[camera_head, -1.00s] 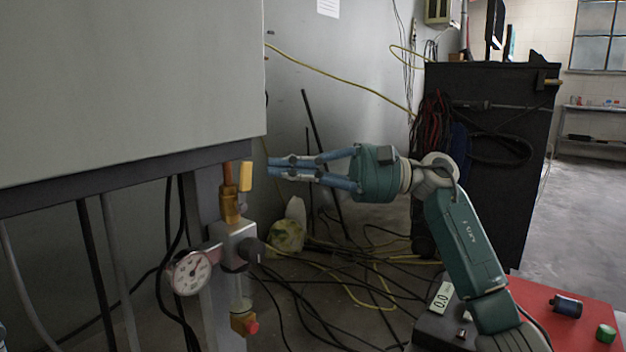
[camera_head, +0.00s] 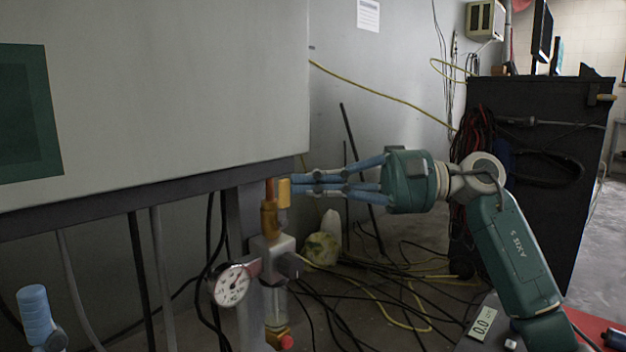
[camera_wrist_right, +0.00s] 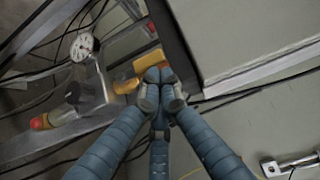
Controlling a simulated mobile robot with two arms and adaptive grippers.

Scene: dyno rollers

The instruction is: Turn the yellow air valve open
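The yellow air valve handle (camera_head: 284,193) stands upright beside the brass fitting (camera_head: 269,217), below the grey cabinet's edge. In the right wrist view the yellow handle (camera_wrist_right: 149,60) lies just beyond my fingertips. My right gripper (camera_head: 294,185) points left, its blue fingers drawn together with their tips at the handle's right side. In the wrist view the right gripper's tips (camera_wrist_right: 158,75) meet close together and overlap the handle's near edge; I cannot tell whether they touch it. Part of my left gripper (camera_head: 37,314) shows at the lower left; its opening is not visible.
A pressure gauge (camera_head: 232,285), a metal regulator block (camera_head: 272,254) and a red-tipped drain (camera_head: 281,339) sit below the valve. The grey cabinet (camera_head: 180,95) is above left. Loose cables (camera_head: 390,290) cover the floor behind. A black cabinet (camera_head: 560,150) stands right.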

